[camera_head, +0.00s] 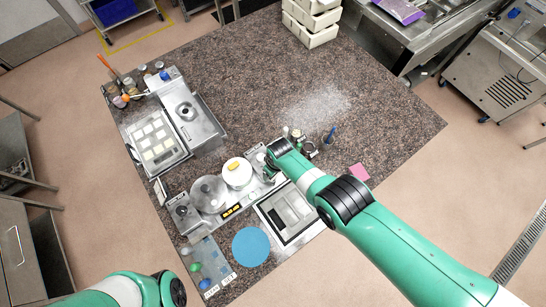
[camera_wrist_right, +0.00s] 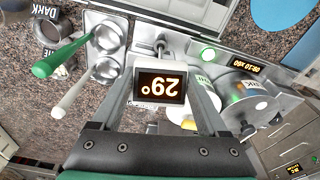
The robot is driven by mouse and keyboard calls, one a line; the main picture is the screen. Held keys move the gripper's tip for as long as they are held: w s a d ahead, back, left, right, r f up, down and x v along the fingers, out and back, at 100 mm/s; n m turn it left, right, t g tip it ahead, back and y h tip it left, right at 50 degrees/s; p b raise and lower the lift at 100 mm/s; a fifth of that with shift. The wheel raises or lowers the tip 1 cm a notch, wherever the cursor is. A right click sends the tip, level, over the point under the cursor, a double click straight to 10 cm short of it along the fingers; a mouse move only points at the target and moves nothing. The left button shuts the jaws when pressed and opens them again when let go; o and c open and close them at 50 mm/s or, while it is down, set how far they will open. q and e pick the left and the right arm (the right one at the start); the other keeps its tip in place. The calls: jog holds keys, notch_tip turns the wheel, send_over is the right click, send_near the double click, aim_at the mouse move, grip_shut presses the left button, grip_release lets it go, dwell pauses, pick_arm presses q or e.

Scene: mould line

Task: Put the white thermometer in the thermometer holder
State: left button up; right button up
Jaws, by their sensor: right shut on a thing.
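The white thermometer (camera_wrist_right: 158,88) fills the middle of the right wrist view. Its dark display reads 29° in orange digits, upside down in that view. My right gripper (camera_wrist_right: 160,95) is shut on it, with one finger along each side. In the head view the right gripper (camera_head: 268,170) is over the bench, just right of the round white-topped pot, and mostly hidden by its own arm. I cannot pick out the thermometer holder with certainty in either view. My left arm shows at the bottom left of the head view, but its gripper is out of frame.
A metal tray (camera_wrist_right: 92,22) with a green-handled ladle (camera_wrist_right: 60,55) and a white-handled ladle (camera_wrist_right: 72,98) lies beside the gripper. The melter unit (camera_wrist_right: 240,90) with a lit green button is on the other side. A blue round mat (camera_head: 251,247) lies near the front.

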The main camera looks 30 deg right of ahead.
jog(key=shift+f+b, duration=3.35)
jog(key=shift+f, duration=0.15)
jog(key=o, duration=1.3)
jog(key=shift+c, duration=0.2)
jog(key=shift+r, duration=0.15)
notch_tip(320, 180, up, 7)
jog(key=p, duration=0.7)
